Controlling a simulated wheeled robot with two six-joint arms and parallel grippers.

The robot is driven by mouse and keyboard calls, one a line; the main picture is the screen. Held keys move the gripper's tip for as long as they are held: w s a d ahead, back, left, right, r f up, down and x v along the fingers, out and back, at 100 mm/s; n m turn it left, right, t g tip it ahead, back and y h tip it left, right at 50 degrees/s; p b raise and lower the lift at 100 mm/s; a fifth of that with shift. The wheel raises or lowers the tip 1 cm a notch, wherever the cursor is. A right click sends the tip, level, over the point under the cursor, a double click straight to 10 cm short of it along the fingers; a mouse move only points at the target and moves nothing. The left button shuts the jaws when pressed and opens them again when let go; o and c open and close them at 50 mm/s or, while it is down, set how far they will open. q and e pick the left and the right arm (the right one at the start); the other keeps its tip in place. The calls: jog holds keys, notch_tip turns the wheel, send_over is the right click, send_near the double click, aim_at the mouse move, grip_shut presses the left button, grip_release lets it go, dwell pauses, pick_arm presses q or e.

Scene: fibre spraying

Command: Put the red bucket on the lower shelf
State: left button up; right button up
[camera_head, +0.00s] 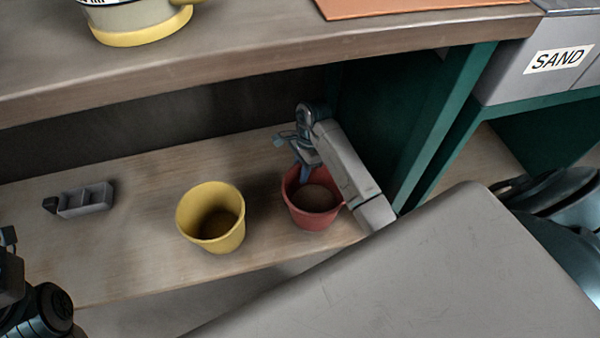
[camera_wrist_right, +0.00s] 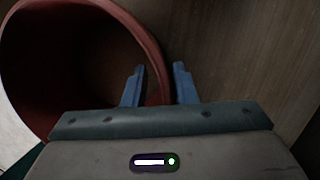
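The red bucket (camera_head: 311,215) stands upright on the lower shelf (camera_head: 130,250), at its right end, and looks brown inside. My right gripper (camera_head: 306,172) is at the bucket's far rim. In the right wrist view, the red bucket (camera_wrist_right: 75,20) fills the upper left. The fingers of my right gripper (camera_wrist_right: 158,85) are apart, one inside the bucket and one outside, with the wall between them and small gaps visible. Parts of my left arm show at the lower left corner of the head view, with its fingers not clearly visible.
A yellow bucket (camera_head: 213,232) stands left of the red one. A small grey divided holder (camera_head: 84,200) lies further left. The upper shelf (camera_head: 260,50) overhangs from above, and a green side panel (camera_head: 425,125) stands close at the right. Bare shelf lies between holder and yellow bucket.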

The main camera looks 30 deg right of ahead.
jog(key=p+v, duration=0.1)
jog(key=v, duration=0.5)
